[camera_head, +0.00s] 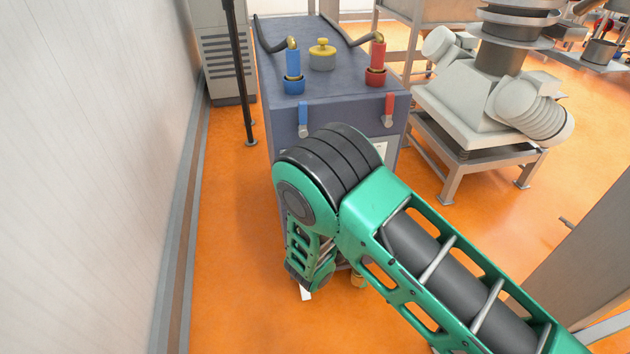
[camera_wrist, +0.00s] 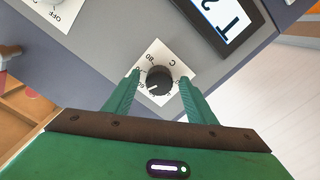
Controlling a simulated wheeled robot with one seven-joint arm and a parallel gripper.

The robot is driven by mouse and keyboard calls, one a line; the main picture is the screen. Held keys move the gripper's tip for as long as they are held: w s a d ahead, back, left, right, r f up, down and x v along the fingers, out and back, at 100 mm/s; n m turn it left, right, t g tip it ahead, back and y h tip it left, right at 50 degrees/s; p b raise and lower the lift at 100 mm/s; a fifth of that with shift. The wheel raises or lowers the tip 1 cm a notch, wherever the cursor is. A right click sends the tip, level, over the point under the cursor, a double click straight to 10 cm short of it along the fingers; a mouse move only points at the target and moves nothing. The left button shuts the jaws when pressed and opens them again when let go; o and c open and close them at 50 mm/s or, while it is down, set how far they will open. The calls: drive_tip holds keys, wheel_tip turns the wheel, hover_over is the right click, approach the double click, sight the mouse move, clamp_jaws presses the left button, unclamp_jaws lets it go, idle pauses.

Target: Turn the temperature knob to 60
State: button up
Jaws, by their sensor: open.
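The temperature knob (camera_wrist: 159,80) is a round black dial on a white plate marked "C" and "80" in the wrist view. Its white pointer mark faces the lower left of the picture; the other numbers on the plate are small or partly covered. My gripper (camera_wrist: 159,76) is open, with one green finger on each side of the knob. I cannot tell whether either finger touches it. In the head view the knob and my gripper are hidden behind my green arm.
The knob is on a blue-grey machine (camera_head: 330,85) with red and blue hose fittings. A display (camera_wrist: 222,18) and an "OFF" plate (camera_wrist: 50,12) are near the knob. A wall (camera_head: 90,180) stands on the left, a pale machine (camera_head: 480,95) on the right.

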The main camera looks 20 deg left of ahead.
drive_tip(key=v, duration=1)
drive_tip(key=shift+s, duration=0.3)
drive_tip(key=shift+w+d, duration=0.1)
drive_tip(key=shift+d, duration=0.15)
